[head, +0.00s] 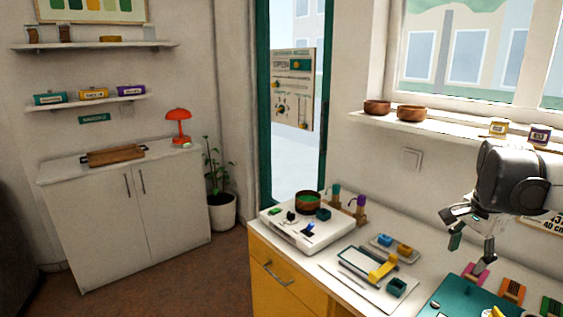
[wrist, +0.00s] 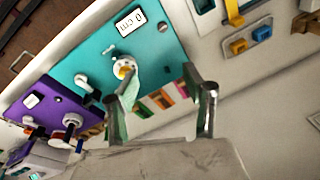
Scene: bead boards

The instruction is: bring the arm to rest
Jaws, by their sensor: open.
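My gripper (head: 467,257) hangs above the right part of the counter in the head view, over the back of a teal board (head: 452,298). Its two fingers are spread apart with nothing between them. In the wrist view my gripper (wrist: 160,80) also shows open and empty. Behind the fingers there the teal board (wrist: 98,48) carries a "0 cm" label and a white knob with a yellow part. The board's right part is cut off in the head view.
A pink block (head: 475,274) and an orange block (head: 512,291) lie beneath and right of my gripper. A white board (head: 306,243) and a tray (head: 347,283) stand farther left. A purple board (wrist: 55,107) adjoins the teal one. Jars (head: 498,129) stand on the windowsill.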

